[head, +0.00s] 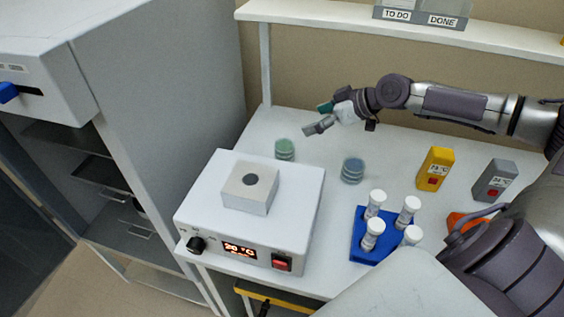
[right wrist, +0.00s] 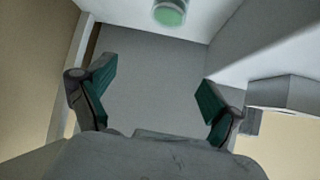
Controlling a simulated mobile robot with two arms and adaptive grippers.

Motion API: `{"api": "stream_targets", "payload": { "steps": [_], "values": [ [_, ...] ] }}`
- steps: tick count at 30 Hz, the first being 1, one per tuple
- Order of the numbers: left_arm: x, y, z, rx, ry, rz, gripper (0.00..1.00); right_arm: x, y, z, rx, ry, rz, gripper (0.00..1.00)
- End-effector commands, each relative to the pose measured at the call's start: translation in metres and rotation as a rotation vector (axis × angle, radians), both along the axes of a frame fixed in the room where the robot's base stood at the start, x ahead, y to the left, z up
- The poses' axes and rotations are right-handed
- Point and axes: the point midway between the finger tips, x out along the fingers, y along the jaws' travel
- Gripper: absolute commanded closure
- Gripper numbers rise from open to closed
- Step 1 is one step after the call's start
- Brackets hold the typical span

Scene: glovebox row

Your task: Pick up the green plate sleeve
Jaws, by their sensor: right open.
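The green plate sleeve (head: 285,149) stands upright on the white bench, behind the white heater box. It also shows at the top of the right wrist view (right wrist: 170,12), beyond the fingertips and apart from them. My right gripper (head: 316,117) is open and empty, above the back of the bench, a little behind and to the right of the green sleeve. Its two fingers (right wrist: 157,88) are spread wide in the right wrist view. A similar blue sleeve (head: 352,170) stands to the right of the green one. My left gripper is in neither view.
The heater box (head: 249,215) with a metal block stands in front of the green sleeve. A blue rack (head: 372,252) with several white-capped tubes stands at front right. Yellow (head: 435,169) and grey (head: 494,180) timers stand farther right. A shelf (head: 300,14) runs above the bench; a grey cabinet is at left.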

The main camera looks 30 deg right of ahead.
Motion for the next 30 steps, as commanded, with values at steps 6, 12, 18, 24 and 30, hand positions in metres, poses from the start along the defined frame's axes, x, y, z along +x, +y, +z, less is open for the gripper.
{"api": "stream_targets", "payload": {
  "steps": [6,12,18,24,30],
  "values": [
    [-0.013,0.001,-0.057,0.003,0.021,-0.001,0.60,0.000,0.000,-0.056,0.000,0.000,0.000,0.09],
    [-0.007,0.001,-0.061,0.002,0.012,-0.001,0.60,0.004,0.003,-0.066,0.004,-0.002,0.002,0.09],
    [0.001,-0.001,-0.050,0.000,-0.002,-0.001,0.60,0.026,0.017,-0.080,0.009,-0.003,0.002,0.09],
    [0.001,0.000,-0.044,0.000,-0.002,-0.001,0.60,0.051,0.029,-0.103,0.006,0.000,0.001,0.09],
    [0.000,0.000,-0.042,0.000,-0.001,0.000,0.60,0.060,0.035,-0.114,0.001,0.002,0.002,0.09]
  ]
}}
